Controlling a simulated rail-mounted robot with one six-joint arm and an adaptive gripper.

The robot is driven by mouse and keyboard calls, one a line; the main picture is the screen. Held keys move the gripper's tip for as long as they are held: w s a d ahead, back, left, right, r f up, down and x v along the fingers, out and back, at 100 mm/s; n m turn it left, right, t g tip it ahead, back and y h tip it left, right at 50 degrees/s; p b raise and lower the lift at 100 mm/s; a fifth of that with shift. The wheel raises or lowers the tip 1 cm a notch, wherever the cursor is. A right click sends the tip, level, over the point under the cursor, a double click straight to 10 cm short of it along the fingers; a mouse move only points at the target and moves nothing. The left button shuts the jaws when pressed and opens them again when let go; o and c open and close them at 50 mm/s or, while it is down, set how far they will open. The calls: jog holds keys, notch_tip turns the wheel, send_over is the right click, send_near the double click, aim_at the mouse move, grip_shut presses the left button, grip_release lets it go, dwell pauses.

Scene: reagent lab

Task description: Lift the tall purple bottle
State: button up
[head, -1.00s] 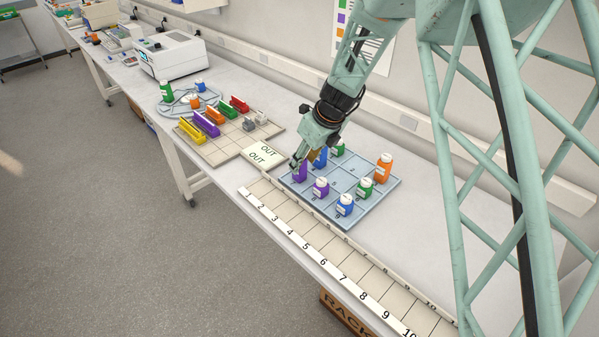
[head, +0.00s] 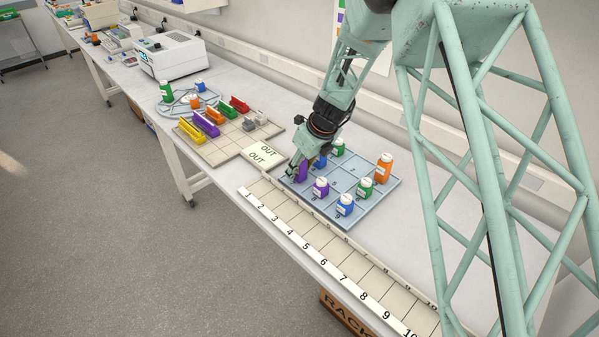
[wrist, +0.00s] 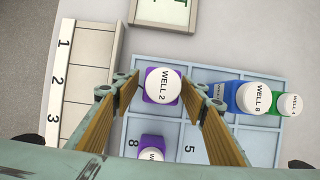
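The tall purple bottle (head: 302,174) stands upright in the tray's left corner cell. In the wrist view its white cap reads WELL 2 (wrist: 163,86). My gripper (head: 296,166) is over it in the head view and hides part of it. In the wrist view the gripper's two fingers (wrist: 160,90) are spread wide, one on each side of the bottle, with gaps to both. Nothing is held. A shorter purple bottle (head: 321,190) stands in the tray close by; it also shows in the wrist view (wrist: 152,154).
The blue compartment tray (head: 345,182) also holds blue, green and orange bottles. A blue bottle (wrist: 251,97) stands right of the purple one in the wrist view. A numbered rack strip (head: 335,268) runs along the front. An OUT mat (head: 262,154) lies left of the tray.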

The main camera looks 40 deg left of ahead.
jog(key=shift+c, duration=0.5)
jog(key=c, duration=0.8)
jog(key=shift+r, duration=0.15)
jog(key=shift+c, duration=0.2)
jog(key=shift+r+p, duration=0.3)
jog(key=shift+r, duration=1.3)
jog(key=s+d+r+b, duration=0.1)
jog(key=s+d+b, duration=0.1)
jog(key=s+d, duration=0.9)
jog(key=shift+d+r, duration=0.3)
